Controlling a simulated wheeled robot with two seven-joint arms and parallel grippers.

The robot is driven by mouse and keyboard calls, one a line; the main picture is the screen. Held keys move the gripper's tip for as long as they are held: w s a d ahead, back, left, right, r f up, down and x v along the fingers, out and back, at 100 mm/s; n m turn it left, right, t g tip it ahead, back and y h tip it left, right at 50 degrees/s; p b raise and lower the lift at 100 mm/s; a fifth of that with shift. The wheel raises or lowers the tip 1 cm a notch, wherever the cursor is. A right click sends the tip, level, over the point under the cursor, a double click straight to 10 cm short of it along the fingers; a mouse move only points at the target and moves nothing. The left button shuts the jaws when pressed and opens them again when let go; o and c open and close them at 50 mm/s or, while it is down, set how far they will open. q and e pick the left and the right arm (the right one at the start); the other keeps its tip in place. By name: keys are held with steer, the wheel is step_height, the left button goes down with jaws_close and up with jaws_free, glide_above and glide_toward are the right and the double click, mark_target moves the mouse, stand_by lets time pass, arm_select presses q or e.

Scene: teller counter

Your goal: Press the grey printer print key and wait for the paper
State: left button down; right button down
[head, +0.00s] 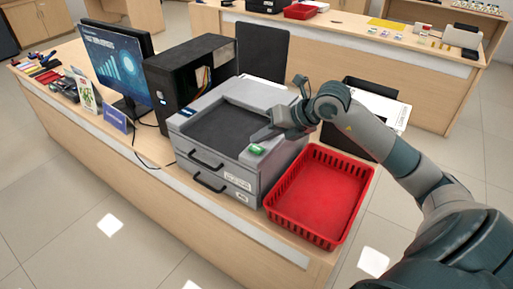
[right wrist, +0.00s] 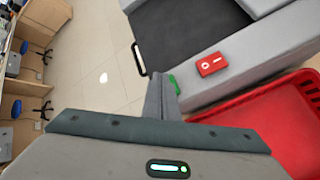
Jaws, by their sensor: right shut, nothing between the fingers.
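The grey printer (head: 215,150) stands on the counter, with a dark recessed top and two black-handled drawers at its front. It also shows in the right wrist view (right wrist: 240,60). A green key (head: 257,150) is on its front right top edge; in the right wrist view the green key (right wrist: 174,84) is partly hidden by my fingers. A red key (right wrist: 212,64) with a white mark lies farther along the same edge. My right gripper (head: 254,138) is shut and empty, its tips close to the green key. I cannot tell whether they touch. My left gripper is out of view.
A red basket (head: 320,195) stands empty right of the printer, beneath my right arm. A black computer tower (head: 190,75) and a monitor (head: 115,65) stand to the left. A black bin with papers (head: 375,105) is behind my arm.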

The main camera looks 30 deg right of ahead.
stand_by(0.4)
steer(key=shift+f+b, duration=0.35)
steer(key=shift+b, duration=0.05)
steer(key=shift+s+d+f, duration=0.1)
steer(key=shift+d+f, duration=0.1)
steer(key=shift+d, duration=0.05)
